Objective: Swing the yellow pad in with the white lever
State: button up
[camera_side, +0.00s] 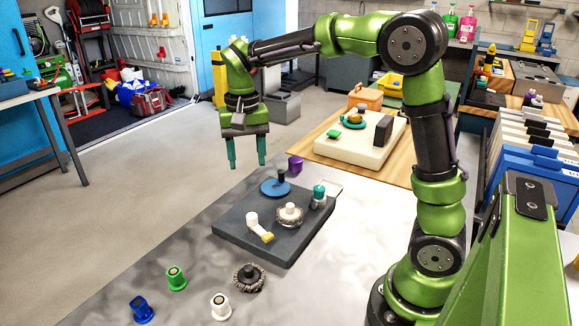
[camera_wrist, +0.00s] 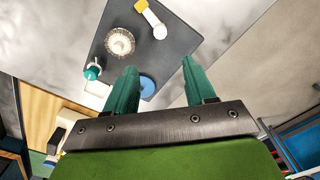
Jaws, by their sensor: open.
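The white lever (camera_side: 252,219) stands upright on the dark grey board (camera_side: 235,233), and its white arm ends in the yellow pad (camera_side: 267,237). The pad sits near the round bristle brush (camera_side: 290,217), with a gap between them. In the wrist view the lever (camera_wrist: 159,31), pad (camera_wrist: 141,5) and brush (camera_wrist: 120,41) show beyond my fingers. My gripper (camera_side: 247,166) is open and empty, its teal fingers pointing down, high beyond the board's far left side. In the wrist view its fingers (camera_wrist: 157,75) are apart, with nothing between them.
A blue disc (camera_side: 268,188) with a dark knob and a teal-capped part (camera_side: 319,191) are at the board's far side. A purple cup (camera_side: 295,164) stands behind. Green (camera_side: 176,279), blue (camera_side: 142,310) and white (camera_side: 221,308) pieces and a dark brush (camera_side: 249,279) stand in front.

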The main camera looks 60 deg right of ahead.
aim_at(252, 215)
notch_tip(252, 215, down, 16)
jog(key=shift+r, duration=0.1)
dwell(0.4)
grip_shut()
